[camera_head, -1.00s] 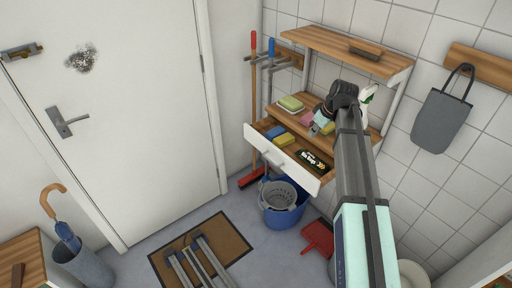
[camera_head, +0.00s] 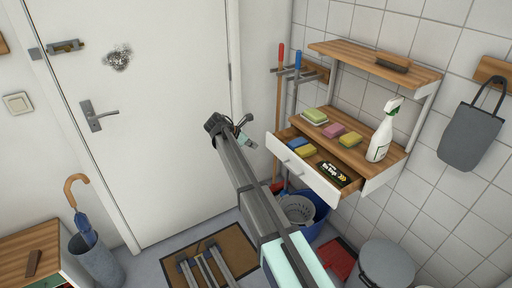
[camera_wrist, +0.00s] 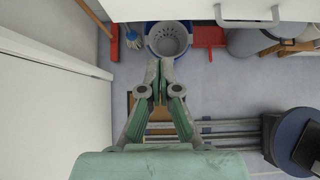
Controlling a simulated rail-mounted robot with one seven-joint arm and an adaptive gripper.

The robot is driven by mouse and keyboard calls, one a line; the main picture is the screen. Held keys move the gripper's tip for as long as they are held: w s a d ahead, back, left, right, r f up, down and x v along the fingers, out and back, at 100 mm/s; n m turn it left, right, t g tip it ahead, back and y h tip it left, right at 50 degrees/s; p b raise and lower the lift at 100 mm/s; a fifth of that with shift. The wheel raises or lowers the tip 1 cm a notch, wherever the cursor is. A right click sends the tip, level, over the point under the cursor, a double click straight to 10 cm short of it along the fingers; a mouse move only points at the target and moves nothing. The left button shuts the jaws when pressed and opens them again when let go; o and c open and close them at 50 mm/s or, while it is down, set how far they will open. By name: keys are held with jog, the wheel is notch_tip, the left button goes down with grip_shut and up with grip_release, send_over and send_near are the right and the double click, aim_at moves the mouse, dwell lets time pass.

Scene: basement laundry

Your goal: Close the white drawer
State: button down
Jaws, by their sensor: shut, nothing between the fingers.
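The white drawer (camera_head: 306,176) stands pulled out below the wooden shelf unit, front facing the lower left. Inside lie a blue sponge, a yellow sponge and a black packet (camera_head: 333,174). In the wrist view the white drawer front (camera_wrist: 190,8) runs along the top edge, with its bar handle (camera_wrist: 247,22) at the upper right. My gripper (camera_head: 248,140) is left of the drawer and apart from it, in front of the door. In the wrist view my gripper (camera_wrist: 160,68) has its fingertips together, empty, below the drawer front in the picture.
A spray bottle (camera_head: 383,132) and several sponges stand on the shelf above the drawer. A blue bucket (camera_head: 318,216) with a grey basket is on the floor below. A red dustpan (camera_head: 340,258) and a lidded bin (camera_head: 386,266) are nearby. The door (camera_head: 150,110) is at left.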

aim_at(301, 139)
jog(key=p+x, duration=0.1)
jog(key=x, duration=0.2)
jog(key=d+r+x, duration=0.1)
jog(key=x, duration=0.3)
jog(key=p+x, duration=0.1)
jog(key=x, duration=0.3)
jog(key=shift+w+d+r+p, duration=0.2)
jog(key=shift+w+d+p, duration=0.1)
jog(key=shift+w, duration=0.15)
jog(key=shift+w+d, duration=0.2)
jog(key=shift+d, duration=0.15)
jog(key=w+d, duration=0.2)
jog(key=d, duration=0.2)
jog(key=w+d+p, duration=0.1)
jog(key=w+d, duration=0.2)
jog(key=d, duration=0.1)
jog(key=w+d+p, duration=0.1)
jog(key=w+d, duration=0.1)
jog(key=d, duration=0.3)
jog(key=shift+w+d, duration=0.1)
jog(key=shift+w, duration=0.3)
jog(key=shift+w+d, duration=0.15)
jog(key=shift+d+r, duration=0.1)
